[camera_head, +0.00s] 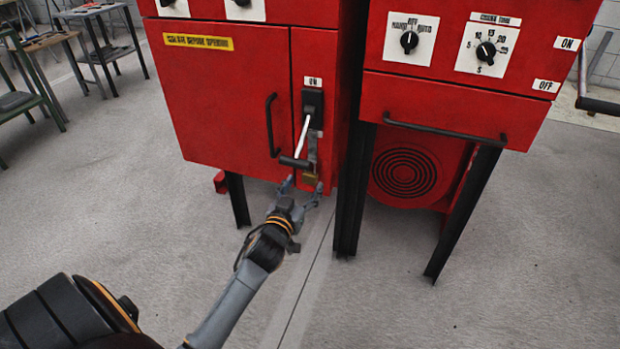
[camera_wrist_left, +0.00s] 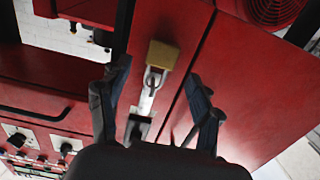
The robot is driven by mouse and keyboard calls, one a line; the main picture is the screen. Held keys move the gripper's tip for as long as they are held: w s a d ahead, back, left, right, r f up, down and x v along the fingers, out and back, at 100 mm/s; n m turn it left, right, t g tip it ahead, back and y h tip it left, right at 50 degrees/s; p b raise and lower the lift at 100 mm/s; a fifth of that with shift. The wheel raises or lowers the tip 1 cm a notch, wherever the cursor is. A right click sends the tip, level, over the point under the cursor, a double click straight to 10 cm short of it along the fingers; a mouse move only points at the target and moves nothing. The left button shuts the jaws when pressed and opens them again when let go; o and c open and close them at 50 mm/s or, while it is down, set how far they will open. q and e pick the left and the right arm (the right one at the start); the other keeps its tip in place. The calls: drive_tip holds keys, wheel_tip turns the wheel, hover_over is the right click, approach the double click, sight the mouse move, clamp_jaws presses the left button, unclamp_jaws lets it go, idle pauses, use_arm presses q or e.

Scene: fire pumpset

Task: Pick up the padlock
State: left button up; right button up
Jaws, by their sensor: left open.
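A brass padlock (camera_head: 309,178) hangs by its shackle from a metal hasp below the lever on the red cabinet's narrow right panel. It also shows in the left wrist view (camera_wrist_left: 163,55), upside down, with its shackle through the hasp plate. My left gripper (camera_head: 306,186) is open, its fingers at the padlock's level. In the left wrist view the two fingers (camera_wrist_left: 158,80) stand apart on either side of the padlock and hasp, not closed on it. The head view does not clearly show whether a finger touches the padlock. My right gripper is not in view.
The lever (camera_head: 304,138) with a dark grip sits just above the padlock, and a black door handle (camera_head: 271,125) is to its left. A second red cabinet (camera_head: 455,110) with dials stands to the right. Small tables (camera_head: 95,40) stand at the back left. The floor in front is clear.

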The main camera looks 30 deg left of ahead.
sight(309, 176)
use_arm(q)
drive_tip(key=x, duration=0.4)
drive_tip(key=shift+r+b, duration=0.1)
drive_tip(key=shift+b, duration=0.2)
drive_tip(key=c, duration=1.3)
drive_tip(key=shift+r, duration=0.1)
